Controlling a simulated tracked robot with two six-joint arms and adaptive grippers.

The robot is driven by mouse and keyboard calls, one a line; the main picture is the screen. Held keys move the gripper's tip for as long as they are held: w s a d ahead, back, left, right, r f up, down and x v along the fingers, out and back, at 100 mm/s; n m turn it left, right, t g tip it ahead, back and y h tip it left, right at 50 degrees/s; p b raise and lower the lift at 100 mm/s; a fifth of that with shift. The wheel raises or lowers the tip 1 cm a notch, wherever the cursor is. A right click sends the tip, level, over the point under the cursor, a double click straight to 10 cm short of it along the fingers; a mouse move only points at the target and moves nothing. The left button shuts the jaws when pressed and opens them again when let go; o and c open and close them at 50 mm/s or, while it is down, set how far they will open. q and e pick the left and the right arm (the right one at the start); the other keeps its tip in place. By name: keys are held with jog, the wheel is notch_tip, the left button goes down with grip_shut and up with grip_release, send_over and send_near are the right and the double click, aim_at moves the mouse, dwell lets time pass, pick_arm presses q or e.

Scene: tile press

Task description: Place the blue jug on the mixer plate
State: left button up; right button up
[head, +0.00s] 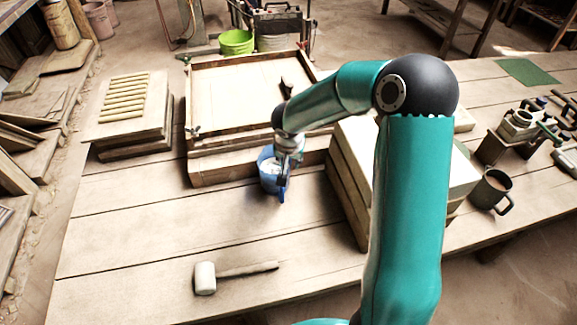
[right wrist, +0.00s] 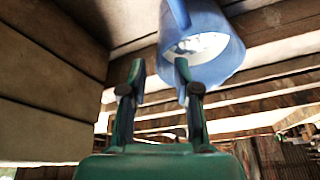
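The blue jug (head: 267,180) stands upright on the bench in front of the framed tray, with something white inside. In the right wrist view the jug (right wrist: 222,58) is just beyond the fingers, its handle at the top of the picture. My right gripper (head: 284,178) is at the jug's right side in the head view, partly covering it. In the wrist view its fingers (right wrist: 160,72) are apart with nothing between them; one tip overlaps the jug's rim. I cannot tell whether they touch. I cannot make out the mixer plate with certainty. My left gripper is not in view.
A wooden framed tray (head: 215,150) stands behind the jug. A stack of pale slabs (head: 345,190) is close on the right, partly behind my arm. A mallet (head: 206,278) lies at the front. A dark mug (head: 492,190) and a small stand (head: 493,148) are at right.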

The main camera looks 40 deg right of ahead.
jog(key=v, duration=0.6)
jog(key=shift+s+a+r, duration=0.15)
jog(key=shift+r, duration=0.3)
jog(key=shift+c, duration=0.6)
jog(key=s+d+r+n+g+h, duration=0.1)
jog(key=s+d+r+n+g, duration=0.2)
jog(key=n, duration=0.6)
jog(key=w+a+f+n+g+h, duration=0.4)
jog(key=w+a+n, duration=0.3)
jog(key=a+n, duration=0.5)
jog(key=n, duration=0.2)
send_near(282, 200)
jog(key=x, duration=0.4)
jog(key=shift+d+r, duration=0.2)
jog(key=shift+d, duration=0.25)
jog(key=shift+w+p+x, duration=0.2)
jog(key=shift+p+x, duration=0.85)
jog(key=shift+x, duration=1.7)
jog(key=shift+a, duration=0.1)
grip_shut()
